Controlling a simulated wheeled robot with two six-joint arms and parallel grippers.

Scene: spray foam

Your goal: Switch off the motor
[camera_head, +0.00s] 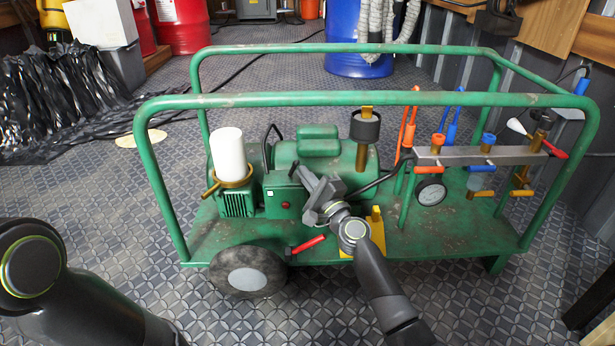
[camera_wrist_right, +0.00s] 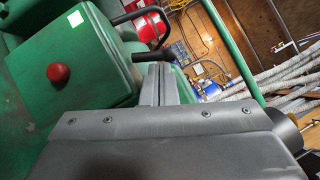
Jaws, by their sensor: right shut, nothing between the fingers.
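The motor is a green unit (camera_head: 237,203) on a green wheeled cart. A green box (camera_head: 275,192) on it carries a small red button (camera_head: 285,206). In the right wrist view the red button (camera_wrist_right: 58,73) sits on the box face below a pale square label, left of my fingers. My right gripper (camera_head: 300,174) is beside the box, to the right of the button; its fingers (camera_wrist_right: 156,83) are shut together and hold nothing. I cannot tell whether they touch the box. My left gripper is out of view.
Green tube rails (camera_head: 350,98) run around the cart. A red-handled lever (camera_head: 308,244) and a wheel (camera_head: 247,272) are at its front.

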